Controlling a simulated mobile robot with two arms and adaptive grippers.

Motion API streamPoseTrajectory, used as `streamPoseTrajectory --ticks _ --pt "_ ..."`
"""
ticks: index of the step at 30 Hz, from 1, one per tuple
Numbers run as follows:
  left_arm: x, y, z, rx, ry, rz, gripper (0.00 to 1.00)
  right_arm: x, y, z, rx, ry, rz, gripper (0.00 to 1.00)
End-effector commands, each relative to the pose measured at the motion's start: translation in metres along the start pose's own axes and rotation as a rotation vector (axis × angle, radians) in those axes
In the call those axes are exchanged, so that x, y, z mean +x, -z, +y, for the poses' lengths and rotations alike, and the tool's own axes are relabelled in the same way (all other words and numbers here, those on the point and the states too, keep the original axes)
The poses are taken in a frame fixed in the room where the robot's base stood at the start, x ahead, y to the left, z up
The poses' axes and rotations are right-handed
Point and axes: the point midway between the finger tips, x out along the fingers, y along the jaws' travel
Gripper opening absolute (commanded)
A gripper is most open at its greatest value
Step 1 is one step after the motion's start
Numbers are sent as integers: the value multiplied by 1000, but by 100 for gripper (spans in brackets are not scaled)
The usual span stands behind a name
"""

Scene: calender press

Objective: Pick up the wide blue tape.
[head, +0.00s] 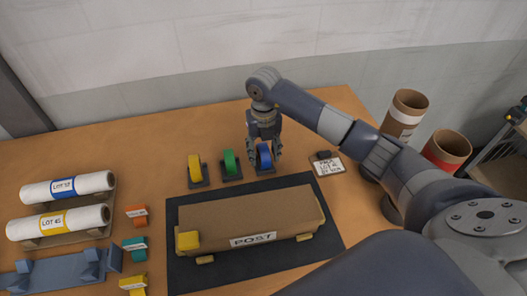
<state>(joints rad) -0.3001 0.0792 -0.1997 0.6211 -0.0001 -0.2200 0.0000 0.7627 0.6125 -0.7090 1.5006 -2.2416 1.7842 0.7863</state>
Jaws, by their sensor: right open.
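The wide blue tape (264,156) is a blue roll standing upright in a dark holder at the right end of a row of three tapes. My right gripper (264,152) points down over it, with its open fingers on either side of the roll. I cannot tell whether the fingers touch it. Part of the roll is hidden behind the gripper. A green tape (230,162) and a yellow tape (195,168) stand in their own holders to the left. My left gripper is not in view.
A long cardboard box marked POST (245,215) lies on a dark mat (190,275) in front of the tapes. A label card (326,166) lies to the right. White rolls (68,187) lie at the left. Tall tubes (405,112) stand beyond the table's right edge.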

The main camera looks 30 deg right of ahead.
Motion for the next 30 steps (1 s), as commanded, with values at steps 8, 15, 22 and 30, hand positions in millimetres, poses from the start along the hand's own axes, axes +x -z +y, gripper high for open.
streamPoseTrajectory --ticks 8,15,22,30 --pt "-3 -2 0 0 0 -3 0 11 0 0 -1 0 -1 47" --pt "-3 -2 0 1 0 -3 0 11 0 0 -1 0 -1 8" --pt "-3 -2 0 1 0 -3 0 11 0 0 -1 0 -1 0" --pt "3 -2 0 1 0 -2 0 -2 -2 0 -1 -2 -6 0"
